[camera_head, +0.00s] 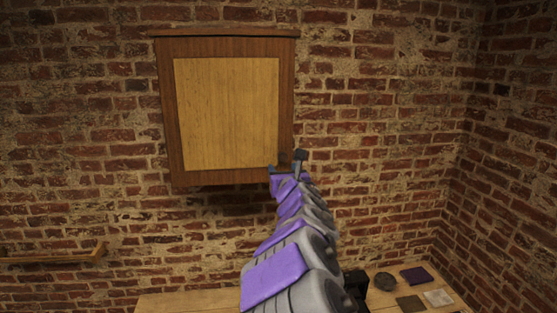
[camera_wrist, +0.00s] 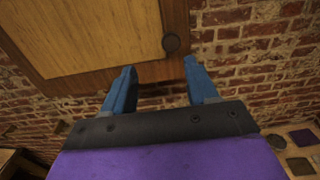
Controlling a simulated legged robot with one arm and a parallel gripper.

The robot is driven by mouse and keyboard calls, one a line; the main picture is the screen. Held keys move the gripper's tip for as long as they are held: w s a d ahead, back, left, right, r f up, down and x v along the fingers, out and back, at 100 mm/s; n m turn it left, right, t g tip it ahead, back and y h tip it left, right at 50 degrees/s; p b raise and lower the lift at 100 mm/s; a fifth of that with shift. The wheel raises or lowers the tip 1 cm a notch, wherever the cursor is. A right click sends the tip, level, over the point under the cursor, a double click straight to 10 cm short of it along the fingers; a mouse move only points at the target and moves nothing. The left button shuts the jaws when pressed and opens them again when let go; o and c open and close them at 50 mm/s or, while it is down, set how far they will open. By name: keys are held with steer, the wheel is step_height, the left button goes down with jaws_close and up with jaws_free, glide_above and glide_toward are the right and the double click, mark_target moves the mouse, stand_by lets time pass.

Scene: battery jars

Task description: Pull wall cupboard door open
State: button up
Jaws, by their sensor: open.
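The wall cupboard (camera_head: 226,105) hangs on the brick wall, with a dark wood frame and a lighter door panel. Its door (camera_wrist: 95,35) looks shut in both views. A round dark knob (camera_wrist: 171,42) sits near the door's lower right corner. My gripper (camera_head: 286,162) is raised at that corner. In the wrist view, its two blue fingers (camera_wrist: 160,68) are spread and empty, with the knob a little beyond the tips, between them and nearer the right one. In the head view the knob is mostly lost behind the fingers.
A wooden worktop (camera_head: 190,302) runs below the cupboard. At its right lie a dark round object (camera_head: 385,281) and several flat square pieces (camera_head: 438,298). A wooden rail (camera_head: 52,257) is on the wall at left. Brick wall right of the cupboard is bare.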

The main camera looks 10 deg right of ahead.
mark_target(283, 158)
steer(key=w, duration=0.5)
steer(key=w+d+p, duration=0.1)
steer(key=w, duration=0.2)
steer(key=shift+w, duration=0.2)
steer(key=shift+w+a, duration=0.15)
steer(key=shift+a, duration=0.15)
steer(key=shift+w+d, duration=0.15)
steer(key=shift+d, duration=0.95)
steer(key=shift+c, duration=1.8)
steer(key=shift+a, duration=0.55)
steer(key=c, duration=0.3)
steer(key=shift+c, duration=0.8)
steer(key=shift+d, duration=0.2)
jaws_close()
